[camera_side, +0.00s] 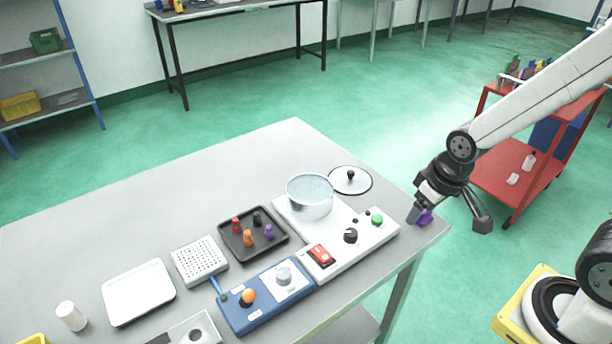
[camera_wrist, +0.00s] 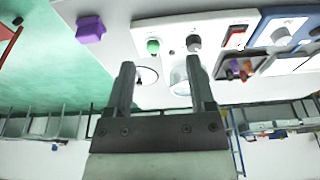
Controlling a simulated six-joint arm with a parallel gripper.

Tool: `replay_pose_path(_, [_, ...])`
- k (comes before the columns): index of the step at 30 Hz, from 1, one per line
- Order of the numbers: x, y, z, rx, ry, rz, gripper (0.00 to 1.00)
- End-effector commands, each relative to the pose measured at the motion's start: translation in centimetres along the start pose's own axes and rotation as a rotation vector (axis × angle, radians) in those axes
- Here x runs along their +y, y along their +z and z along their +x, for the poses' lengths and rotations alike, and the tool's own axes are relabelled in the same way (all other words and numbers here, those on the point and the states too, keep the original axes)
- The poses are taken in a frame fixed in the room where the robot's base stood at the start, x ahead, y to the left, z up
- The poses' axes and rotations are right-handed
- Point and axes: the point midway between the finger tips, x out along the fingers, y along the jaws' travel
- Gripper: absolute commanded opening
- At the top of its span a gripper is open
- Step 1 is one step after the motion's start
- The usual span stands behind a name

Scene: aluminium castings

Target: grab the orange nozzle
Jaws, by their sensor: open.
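The orange nozzle (camera_side: 248,238) stands in the dark tray (camera_side: 272,257), among a red, a black and a purple nozzle (camera_side: 269,231). It shows small in the wrist view (camera_wrist: 246,66), right of my fingers. My gripper (camera_side: 416,213) is at the right corner of the table, well to the right of the tray. In the wrist view my gripper (camera_wrist: 160,64) has its two fingers wide apart with nothing between them.
A purple block (camera_wrist: 90,30) lies at the table corner near my gripper. The white hotplate (camera_side: 355,256) with a glass dish (camera_side: 310,198) stands between gripper and tray. A blue device (camera_side: 240,318) with an orange knob (camera_side: 248,296) is in front. The table's left back is clear.

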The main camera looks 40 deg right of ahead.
Motion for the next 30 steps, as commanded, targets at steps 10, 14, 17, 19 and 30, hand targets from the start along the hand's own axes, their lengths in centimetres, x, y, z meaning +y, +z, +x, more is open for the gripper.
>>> replay_pose_path(10, [0.0, 0.0, 0.0, 0.0, 0.0, 0.0, 0.66])
replay_pose_path(14, [0.0, 0.0, 0.0, 0.0, 0.0, 0.0, 0.66])
replay_pose_path(17, [0.0, -0.1, 0.0, -0.001, 0.0, -0.004, 0.66])
replay_pose_path(19, [-0.1, -0.2, 0.1, -0.005, 0.001, -0.018, 0.66])
replay_pose_path(30, [-2.6, -4.1, 1.8, -0.112, 0.043, -0.379, 0.66])
